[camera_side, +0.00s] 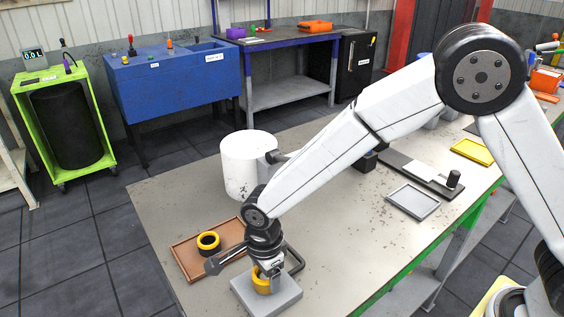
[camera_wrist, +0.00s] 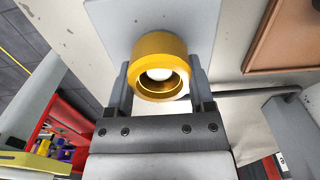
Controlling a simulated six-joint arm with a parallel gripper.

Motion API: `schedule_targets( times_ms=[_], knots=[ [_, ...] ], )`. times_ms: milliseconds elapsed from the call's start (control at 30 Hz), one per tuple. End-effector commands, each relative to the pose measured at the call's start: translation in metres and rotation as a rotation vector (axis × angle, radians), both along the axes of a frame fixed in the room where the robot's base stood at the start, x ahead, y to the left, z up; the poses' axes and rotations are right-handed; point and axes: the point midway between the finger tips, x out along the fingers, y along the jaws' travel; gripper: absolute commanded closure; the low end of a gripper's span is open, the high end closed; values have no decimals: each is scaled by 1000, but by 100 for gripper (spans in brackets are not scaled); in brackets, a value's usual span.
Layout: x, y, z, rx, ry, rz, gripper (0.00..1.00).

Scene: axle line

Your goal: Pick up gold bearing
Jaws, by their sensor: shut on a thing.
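The gold bearing (camera_wrist: 160,48) is a thick ring, seen close in the wrist view between the two fingers of my gripper (camera_wrist: 160,88). My gripper is shut on it, one finger on each side. A pale surface shows through its bore. In the side view the gold bearing (camera_side: 262,283) is at a grey square block (camera_side: 268,298) near the front of the table, partly hidden by my gripper (camera_side: 265,270). I cannot tell whether it touches the block.
A brown tray (camera_side: 186,265) left of my gripper holds a black and yellow ring (camera_side: 208,242). A white cylinder (camera_side: 246,163) stands behind. A grey tray (camera_side: 413,201) and a yellow tray (camera_side: 473,151) lie to the right. The table middle is clear.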

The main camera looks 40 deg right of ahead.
Motion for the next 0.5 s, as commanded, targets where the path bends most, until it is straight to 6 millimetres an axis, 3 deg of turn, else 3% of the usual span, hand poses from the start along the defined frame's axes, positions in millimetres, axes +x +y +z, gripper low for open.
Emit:
schedule_targets(
  times_ms=[333, 500],
  knots=[
    [1, 0, 32, 2, -4, 0, 100],
    [-13, -6, 47, 1, -3, 0, 100]
  ],
)
